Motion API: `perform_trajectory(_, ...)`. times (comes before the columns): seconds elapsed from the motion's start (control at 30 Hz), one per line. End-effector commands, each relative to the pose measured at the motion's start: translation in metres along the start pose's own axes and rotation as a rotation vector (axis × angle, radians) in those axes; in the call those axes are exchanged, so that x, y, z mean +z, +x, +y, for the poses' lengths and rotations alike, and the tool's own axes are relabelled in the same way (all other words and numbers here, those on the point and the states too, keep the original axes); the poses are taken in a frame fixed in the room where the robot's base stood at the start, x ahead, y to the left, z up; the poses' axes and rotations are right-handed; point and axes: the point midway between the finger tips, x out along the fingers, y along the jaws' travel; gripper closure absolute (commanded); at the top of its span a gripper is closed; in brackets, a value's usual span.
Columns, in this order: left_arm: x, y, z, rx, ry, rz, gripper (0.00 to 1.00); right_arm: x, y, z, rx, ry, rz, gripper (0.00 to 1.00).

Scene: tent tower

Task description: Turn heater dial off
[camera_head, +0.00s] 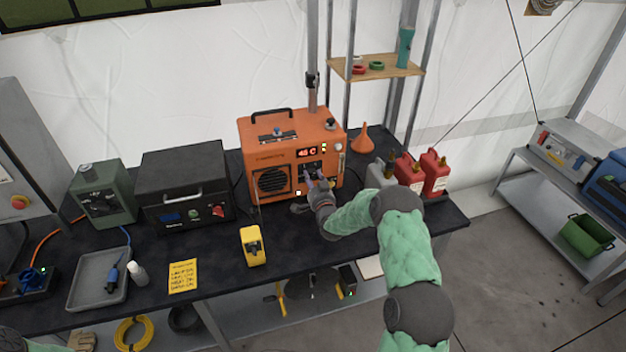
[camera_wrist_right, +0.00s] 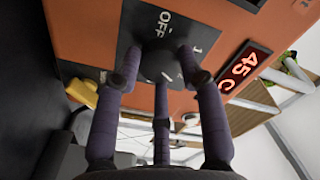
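The orange heater (camera_head: 258,151) stands on the dark table, with a lit red display (camera_head: 307,153) that reads about 45 C; the display also shows in the right wrist view (camera_wrist_right: 243,68). Its dark dial (camera_wrist_right: 163,66) sits on a black panel, below a white OFF label (camera_wrist_right: 163,24) with a 1 mark to the right. My right gripper (camera_head: 314,186) is at the heater's front. In the right wrist view its purple-grey fingers (camera_wrist_right: 160,75) close in on the dial from both sides and seem to touch it. The dial's pointer is hard to read. My left gripper is out of view.
Red fuel cans (camera_head: 434,172) and an orange funnel (camera_head: 363,138) stand right of the heater. A black case (camera_head: 185,180) stands to its left. A yellow meter (camera_head: 252,246), a yellow note (camera_head: 183,276) and a grey tray (camera_head: 98,279) lie in front.

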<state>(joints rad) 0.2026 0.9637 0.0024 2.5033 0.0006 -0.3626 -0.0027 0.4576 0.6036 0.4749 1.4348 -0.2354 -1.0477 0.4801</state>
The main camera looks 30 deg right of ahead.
Motion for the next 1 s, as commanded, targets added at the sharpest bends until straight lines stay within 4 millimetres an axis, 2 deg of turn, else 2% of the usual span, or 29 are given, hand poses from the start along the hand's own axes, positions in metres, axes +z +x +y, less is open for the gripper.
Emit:
perform_trajectory(0.27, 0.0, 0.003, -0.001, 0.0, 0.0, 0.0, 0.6, 0.0, 0.0, 0.0, -0.001, -0.018, 0.001, 0.93)
perform_trajectory(0.47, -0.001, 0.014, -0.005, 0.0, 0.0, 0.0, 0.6, 0.001, 0.0, 0.001, -0.003, -0.095, 0.004, 0.93)
perform_trajectory(1.0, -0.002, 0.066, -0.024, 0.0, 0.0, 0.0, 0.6, 0.003, 0.0, 0.002, -0.013, -0.565, 0.017, 0.93)
